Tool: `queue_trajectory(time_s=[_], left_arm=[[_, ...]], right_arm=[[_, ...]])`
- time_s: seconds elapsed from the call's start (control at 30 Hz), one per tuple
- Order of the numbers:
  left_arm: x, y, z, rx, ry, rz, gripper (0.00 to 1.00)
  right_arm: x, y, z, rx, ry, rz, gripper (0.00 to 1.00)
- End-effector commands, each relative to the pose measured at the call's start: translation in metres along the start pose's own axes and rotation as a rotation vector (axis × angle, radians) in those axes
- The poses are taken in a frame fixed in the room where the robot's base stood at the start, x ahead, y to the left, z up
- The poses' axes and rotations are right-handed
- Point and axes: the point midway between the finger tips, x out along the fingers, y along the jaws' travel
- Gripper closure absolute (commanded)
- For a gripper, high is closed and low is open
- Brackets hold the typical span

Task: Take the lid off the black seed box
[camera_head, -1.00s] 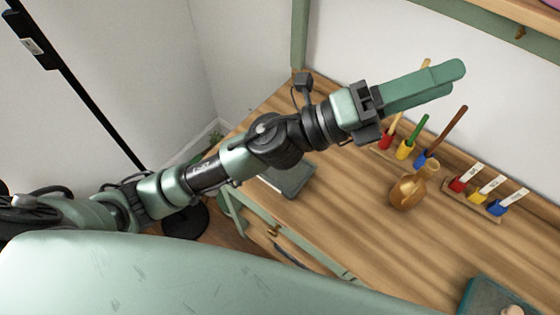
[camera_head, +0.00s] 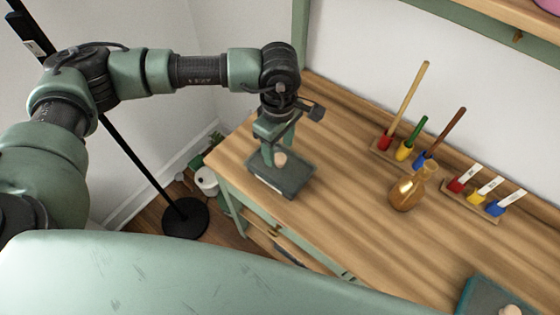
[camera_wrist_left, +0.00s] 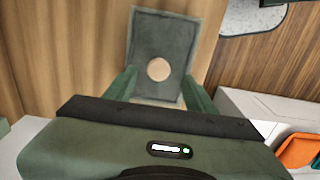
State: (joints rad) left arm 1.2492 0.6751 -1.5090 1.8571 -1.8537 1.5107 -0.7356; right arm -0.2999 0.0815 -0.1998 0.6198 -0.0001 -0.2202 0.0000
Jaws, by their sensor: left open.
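A dark, near-black box (camera_head: 294,184) with a flat lid sits near the left end of the wooden table. A pale round knob (camera_head: 280,160) stands on the lid. My left gripper (camera_head: 278,153) points down over the box, its two fingers apart and empty around the knob's position. In the left wrist view the lid (camera_wrist_left: 160,35) lies ahead, with the knob (camera_wrist_left: 159,69) between the open fingers (camera_wrist_left: 160,90). I cannot tell whether the fingers touch the knob. My right gripper is not in view.
A second, teal-edged box (camera_head: 480,292) with a pale knob is at the table's lower right. A brown vase (camera_head: 407,194), a rack of brushes (camera_head: 398,152) and a rack of labelled coloured blocks (camera_head: 476,199) stand farther right. The table between is clear.

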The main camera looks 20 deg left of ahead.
Motion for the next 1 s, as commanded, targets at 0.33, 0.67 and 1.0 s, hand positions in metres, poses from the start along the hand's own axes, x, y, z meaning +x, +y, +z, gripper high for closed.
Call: queue_trajectory(time_s=[0.33,0.67,1.0], left_arm=[[0.043,0.002,0.001,0.000,-0.003,-0.002,0.45],[0.046,0.003,0.002,0.000,-0.004,0.000,0.67],[0.045,0.003,0.002,0.000,-0.004,0.000,1.00]], right_arm=[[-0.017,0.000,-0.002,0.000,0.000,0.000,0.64],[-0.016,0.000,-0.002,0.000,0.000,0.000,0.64],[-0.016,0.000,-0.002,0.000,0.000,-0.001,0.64]])
